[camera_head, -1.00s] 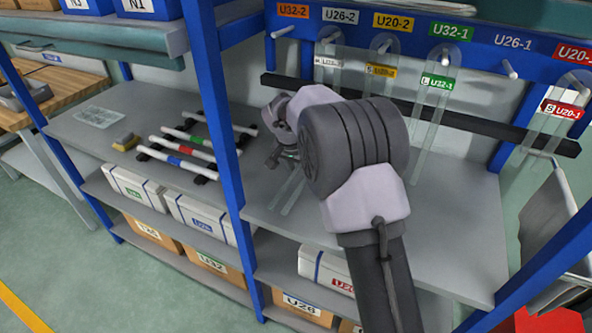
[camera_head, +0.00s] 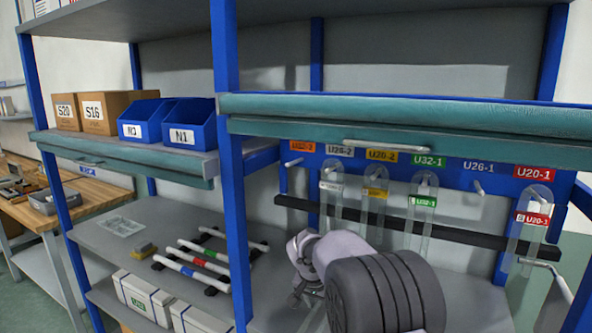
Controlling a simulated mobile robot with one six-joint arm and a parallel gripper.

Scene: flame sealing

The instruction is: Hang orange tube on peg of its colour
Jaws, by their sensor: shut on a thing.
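The orange U32-2 label (camera_head: 302,146) is at the left end of the blue peg rail, above a bare white peg (camera_head: 293,162). My gripper (camera_head: 303,291) is low in front of the rail, below and slightly right of that peg, partly hidden by my wrist. It is shut on a clear tube (camera_head: 315,318), of which only a faint part shows at the bottom edge. The tube's coloured tag is hidden, so I cannot see its colour here. The held tube is apart from the peg.
Clear tubes hang at the white (camera_head: 331,197), yellow (camera_head: 374,209), green (camera_head: 421,222) and red (camera_head: 524,240) labels. The blue-labelled peg (camera_head: 479,187) is bare. A blue post (camera_head: 232,200) stands left of my gripper. A teal-edged shelf (camera_head: 420,128) overhangs the rail.

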